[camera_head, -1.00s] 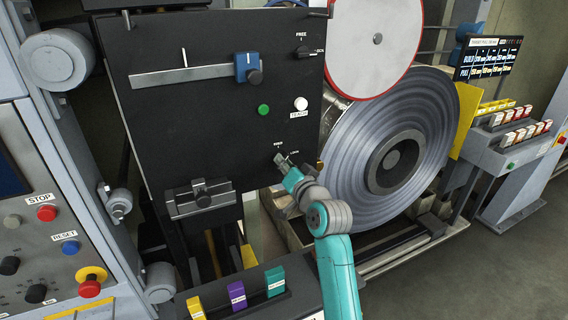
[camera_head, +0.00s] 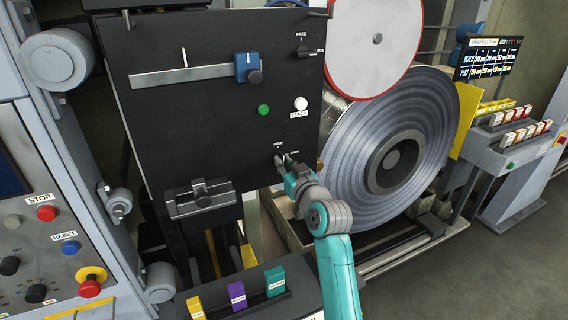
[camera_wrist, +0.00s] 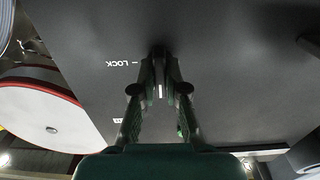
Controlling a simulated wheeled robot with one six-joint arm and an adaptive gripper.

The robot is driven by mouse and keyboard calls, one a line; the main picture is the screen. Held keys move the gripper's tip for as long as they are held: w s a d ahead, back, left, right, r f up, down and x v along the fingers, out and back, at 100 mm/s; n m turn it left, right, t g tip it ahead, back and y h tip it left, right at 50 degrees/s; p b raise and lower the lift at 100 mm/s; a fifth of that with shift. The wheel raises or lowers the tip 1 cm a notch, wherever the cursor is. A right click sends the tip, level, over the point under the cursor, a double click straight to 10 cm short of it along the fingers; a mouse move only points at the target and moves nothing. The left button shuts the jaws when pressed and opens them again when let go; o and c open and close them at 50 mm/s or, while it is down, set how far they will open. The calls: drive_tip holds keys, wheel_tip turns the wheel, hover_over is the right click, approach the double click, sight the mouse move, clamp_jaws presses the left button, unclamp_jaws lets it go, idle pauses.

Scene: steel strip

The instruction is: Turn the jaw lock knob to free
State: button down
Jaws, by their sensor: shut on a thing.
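My gripper (camera_head: 281,160) is shut on a small dark knob on the lower right of the black panel (camera_head: 215,115). The fingers hide nearly all of the knob in the head view. In the wrist view my gripper (camera_wrist: 160,75) has a finger on each side of the dark knob, and a short white line (camera_wrist: 160,91) shows between them. A LOCK label (camera_wrist: 122,63) is left of the fingers, and part of another label (camera_wrist: 118,120) is below it. The knob's exact setting is hard to tell.
Another knob (camera_head: 305,51) with a FREE label is at the panel's upper right. A green button (camera_head: 264,110) and a white button (camera_head: 301,104) sit above my gripper. A large steel coil (camera_head: 350,165) stands close on the right. A clamp block (camera_head: 201,199) is at lower left.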

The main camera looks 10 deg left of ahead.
idle(0.4)
drive_tip(key=c, duration=1.2)
unclamp_jaws()
drive_tip(key=v, duration=1.2)
drive_tip(key=shift+f, duration=0.1)
